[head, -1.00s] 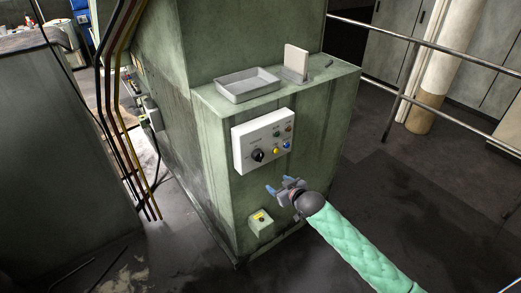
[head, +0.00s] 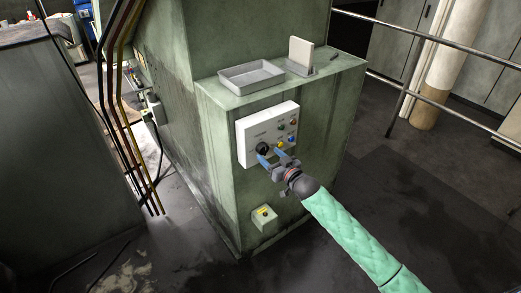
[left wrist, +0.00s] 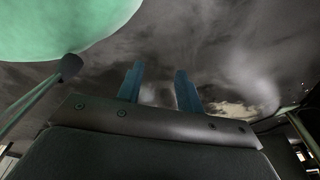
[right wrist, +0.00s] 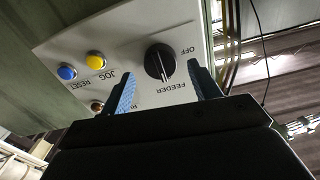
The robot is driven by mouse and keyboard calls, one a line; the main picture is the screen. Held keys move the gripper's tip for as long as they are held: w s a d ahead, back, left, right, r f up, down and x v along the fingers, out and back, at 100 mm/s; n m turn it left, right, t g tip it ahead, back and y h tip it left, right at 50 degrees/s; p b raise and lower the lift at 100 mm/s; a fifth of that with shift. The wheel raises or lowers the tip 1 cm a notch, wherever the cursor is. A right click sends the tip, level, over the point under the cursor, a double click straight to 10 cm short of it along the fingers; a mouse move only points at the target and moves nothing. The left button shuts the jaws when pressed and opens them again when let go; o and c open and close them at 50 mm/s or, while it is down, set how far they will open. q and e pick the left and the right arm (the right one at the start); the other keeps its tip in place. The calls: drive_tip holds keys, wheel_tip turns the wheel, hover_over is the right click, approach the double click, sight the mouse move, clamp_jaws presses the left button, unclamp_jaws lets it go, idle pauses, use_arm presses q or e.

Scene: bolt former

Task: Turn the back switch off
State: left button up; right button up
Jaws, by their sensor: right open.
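A white control panel (head: 251,124) is on the front of the green machine. Its black rotary knob (head: 262,148) sits at the lower left in the head view. In the right wrist view the knob (right wrist: 159,62) appears upside down, near the printed words OFF and FEEDER. My right gripper (head: 270,155) is open, its blue fingertips in front of the panel by the knob. In the right wrist view the fingers (right wrist: 163,78) lie on either side of the knob's lower part; contact cannot be told. My left gripper (left wrist: 159,80) is open and empty, seen only in its wrist view.
Yellow (right wrist: 96,60) and blue (right wrist: 67,72) buttons marked JOG and RESET sit beside the knob. A small box with a yellow face (head: 265,213) is lower on the machine. A grey tray (head: 251,77) is on the ledge above. Metal railings (head: 430,43) stand right.

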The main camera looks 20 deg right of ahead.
sight(266, 152)
drive_tip(key=x, duration=0.2)
drive_tip(key=shift+w+b, duration=0.3)
drive_tip(key=shift+b, duration=0.05)
drive_tip(key=shift+w+a, duration=0.2)
drive_tip(key=shift+w, duration=0.1)
drive_tip(key=shift+m, duration=1)
drive_tip(key=m, duration=0.3)
drive_tip(key=shift+s, duration=0.1)
drive_tip(key=m+p, duration=0.2)
drive_tip(key=m, duration=0.3)
drive_tip(key=shift+r, duration=0.1)
use_arm(q)
drive_tip(key=shift+s+a+f+p, duration=0.15)
drive_tip(key=shift+s+f, duration=0.05)
drive_tip(key=shift+s, duration=0.65)
drive_tip(key=shift+s+a+f+p, duration=0.15)
drive_tip(key=shift+s, duration=0.7)
use_arm(e)
drive_tip(key=shift+m, duration=0.5)
